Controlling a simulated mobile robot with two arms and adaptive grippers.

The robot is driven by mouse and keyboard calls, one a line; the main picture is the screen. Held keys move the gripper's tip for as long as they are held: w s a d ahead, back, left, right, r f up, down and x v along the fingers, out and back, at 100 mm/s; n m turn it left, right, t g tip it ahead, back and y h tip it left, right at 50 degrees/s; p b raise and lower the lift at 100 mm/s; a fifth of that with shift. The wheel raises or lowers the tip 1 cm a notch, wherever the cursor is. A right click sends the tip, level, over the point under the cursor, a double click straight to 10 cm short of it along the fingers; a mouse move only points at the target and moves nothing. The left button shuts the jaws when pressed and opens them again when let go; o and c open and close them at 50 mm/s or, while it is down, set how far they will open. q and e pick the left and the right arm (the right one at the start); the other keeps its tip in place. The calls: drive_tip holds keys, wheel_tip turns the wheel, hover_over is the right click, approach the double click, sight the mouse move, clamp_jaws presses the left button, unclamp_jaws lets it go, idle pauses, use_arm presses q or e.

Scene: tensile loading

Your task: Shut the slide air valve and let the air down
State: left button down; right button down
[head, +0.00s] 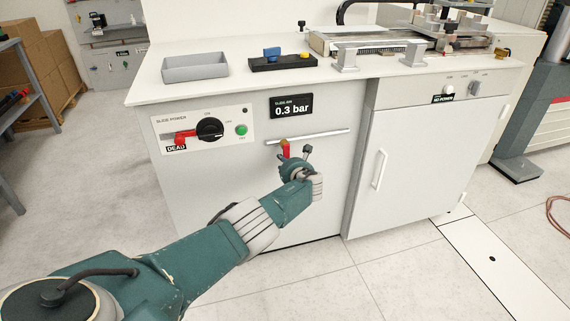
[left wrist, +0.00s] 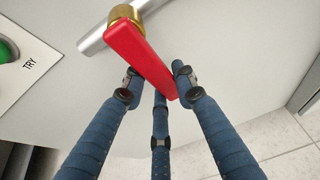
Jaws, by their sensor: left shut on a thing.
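The slide air valve has a red lever (head: 286,150) on a brass body (left wrist: 125,14), set on a thin metal pipe (head: 325,133) across the cabinet front. The lever stands crosswise to the pipe and points down from it. My left gripper (head: 296,162) is at the lever, and in the left wrist view its fingers (left wrist: 158,84) are shut around the lever's free end. The slide air display (head: 291,105) above reads 0.3 bar. My right gripper is not in view.
Left of the display is a slide power panel with a black rotary switch (head: 210,129), a red padlock-like piece (head: 184,137) with a DEAD tag (head: 176,148), and a green button (head: 241,130). A grey tray (head: 195,67) and a machine (head: 410,38) stand on the bench top.

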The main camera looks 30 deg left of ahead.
use_arm(q)
drive_tip(key=shift+s+f, duration=0.1)
drive_tip(key=c, duration=1.3)
unclamp_jaws()
drive_tip(key=shift+c, duration=0.2)
drive_tip(key=shift+d, duration=0.1)
drive_tip(key=v, duration=1.1)
drive_tip(key=shift+s+d, duration=0.25)
drive_tip(key=shift+s, duration=0.05)
